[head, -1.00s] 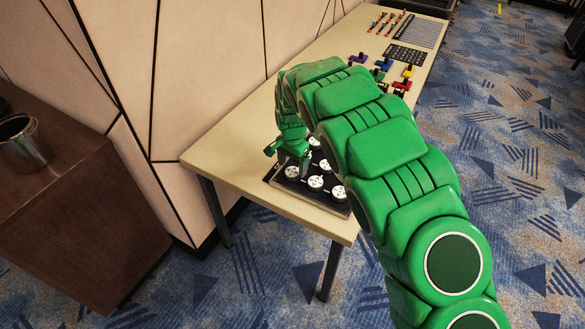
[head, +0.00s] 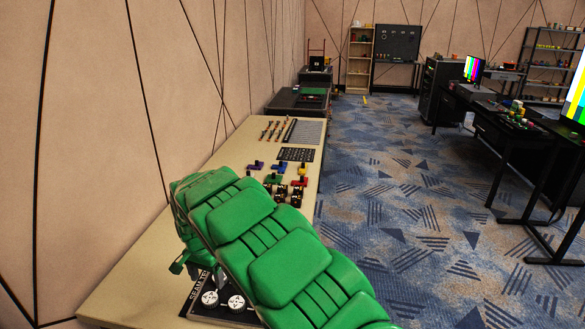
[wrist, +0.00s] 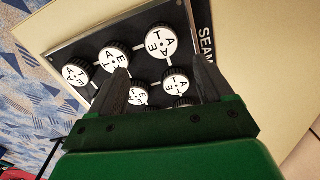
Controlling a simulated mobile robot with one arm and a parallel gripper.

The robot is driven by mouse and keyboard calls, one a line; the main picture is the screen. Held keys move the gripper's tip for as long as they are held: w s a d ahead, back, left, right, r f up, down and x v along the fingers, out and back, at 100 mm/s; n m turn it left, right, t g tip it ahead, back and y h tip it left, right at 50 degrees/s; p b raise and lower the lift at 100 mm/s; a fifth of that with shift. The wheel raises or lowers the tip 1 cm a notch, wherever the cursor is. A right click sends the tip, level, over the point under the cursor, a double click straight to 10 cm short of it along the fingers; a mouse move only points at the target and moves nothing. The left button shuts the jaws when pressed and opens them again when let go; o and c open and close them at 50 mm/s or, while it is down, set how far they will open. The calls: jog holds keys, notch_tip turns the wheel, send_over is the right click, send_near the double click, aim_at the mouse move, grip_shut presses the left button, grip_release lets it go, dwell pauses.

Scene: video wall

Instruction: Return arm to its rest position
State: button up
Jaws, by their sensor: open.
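My green arm reaches out over the beige table (head: 135,285) in the head view. My gripper (wrist: 162,78) shows in the wrist view with its two dark fingers apart and nothing between them. It is above a black panel (wrist: 185,60) with several round white-topped knobs, such as one knob (wrist: 162,43) beyond the fingertips. Whether the fingers touch the panel is unclear. In the head view the gripper (head: 182,268) is small and partly hidden by my arm beside the panel (head: 205,310), which my arm also partly covers.
Coloured blocks (head: 279,168), a black keypad-like plate (head: 295,154) and a grey board (head: 306,132) lie farther along the table. The wall (head: 110,130) closes off the left. Carpeted floor (head: 380,230) is open on the right, with black desks (head: 500,140) beyond.

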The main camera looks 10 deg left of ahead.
jog(key=w+d+r+m+t, duration=0.1)
jog(key=w+d+r, duration=0.2)
jog(key=d+r, duration=0.35)
jog(key=w+d+r, duration=0.2)
jog(key=d+r, duration=0.1)
jog(key=d, duration=0.6)
jog(key=s+d+r, duration=0.4)
jog(key=d, duration=0.4)
jog(key=s+d+r, duration=0.4)
jog(key=d, duration=0.5)
jog(key=s+d+r, duration=0.4)
jog(key=s+d, duration=0.1)
jog(key=d, duration=0.3)
jog(key=s+d+n+g, duration=0.1)
jog(key=s+d, duration=0.3)
jog(key=s, duration=0.9)
jog(key=s+d+n+g, duration=0.1)
jog(key=s+d, duration=0.4)
jog(key=s, duration=0.9)
jog(key=shift+n+g, duration=0.4)
jog(key=shift+s+d+r, duration=0.1)
